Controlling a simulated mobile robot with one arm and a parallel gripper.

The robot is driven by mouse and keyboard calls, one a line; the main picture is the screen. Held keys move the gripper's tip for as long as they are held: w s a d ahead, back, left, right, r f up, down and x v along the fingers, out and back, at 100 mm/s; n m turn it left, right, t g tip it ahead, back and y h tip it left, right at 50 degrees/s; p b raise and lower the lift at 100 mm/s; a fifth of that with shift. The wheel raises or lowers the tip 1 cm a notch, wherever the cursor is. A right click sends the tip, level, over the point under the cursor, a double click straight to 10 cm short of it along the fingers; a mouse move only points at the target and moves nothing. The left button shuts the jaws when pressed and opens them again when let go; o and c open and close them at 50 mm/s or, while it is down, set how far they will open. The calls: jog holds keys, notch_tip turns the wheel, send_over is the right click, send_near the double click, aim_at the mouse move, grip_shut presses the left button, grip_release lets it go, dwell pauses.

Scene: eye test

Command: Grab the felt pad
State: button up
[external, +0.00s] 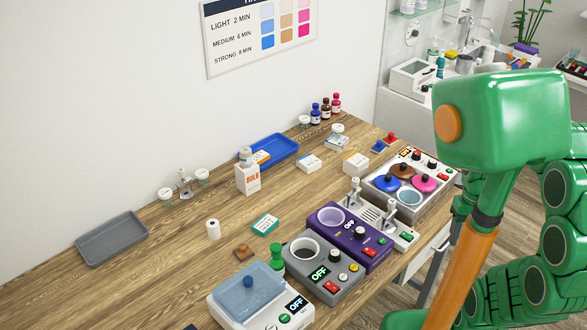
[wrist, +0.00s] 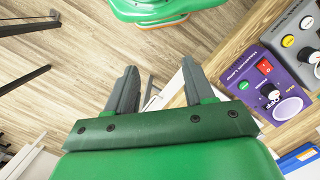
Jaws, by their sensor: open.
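A small brown square (external: 243,252), which looks like the felt pad, lies flat on the wooden table (external: 130,278) in the external view. It is left of the grey machine with the round pot and behind the white machine with the blue lid. Nothing touches it. The wrist view does not show it. My gripper (wrist: 158,82) is open and empty in the wrist view, over the floor beside the table edge. In the external view my green arm stands at the right, and the gripper's fingers cannot be made out.
The white machine (external: 240,318), grey machine (external: 318,282), purple machine (external: 350,250) and a tray of colored pots (external: 372,182) line the front edge. A grey tray (external: 110,240) lies left.

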jog(key=w+a+f+m+g+y, duration=0.1)
jog(key=w+a+y, duration=0.1)
jog(key=w+a, duration=0.5)
jog(key=w+a+m+g+y, duration=0.1)
jog(key=w+a, duration=0.1)
jog(key=a, duration=0.9)
jog(key=w+a+f+m+g+y, duration=0.1)
jog(key=w+a+g+y, duration=0.1)
jog(key=w+a, duration=0.5)
jog(key=m+g+y, duration=0.3)
jog(key=m+y, duration=0.1)
jog(key=m, duration=0.2)
send_near(244, 245)
jog(key=shift+s+a+r, duration=0.3)
jog(key=shift+s+a, duration=0.05)
jog(key=shift+a, duration=0.15)
jog(key=shift+a+f, duration=0.3)
jog(key=shift+a, duration=0.1)
jog(key=shift+x, duration=1.05)
jog(key=shift+d+f+x, duration=0.1)
jog(key=shift+d+x, duration=0.05)
jog(key=shift+x, duration=0.75)
jog(key=shift+d+f+x, duration=0.15)
jog(key=shift+x, duration=0.75)
jog(key=shift+d+f+x, duration=0.1)
jog(key=shift+x, duration=0.8)
jog(key=shift+s, duration=0.15)
jog(key=shift+c, duration=0.3)
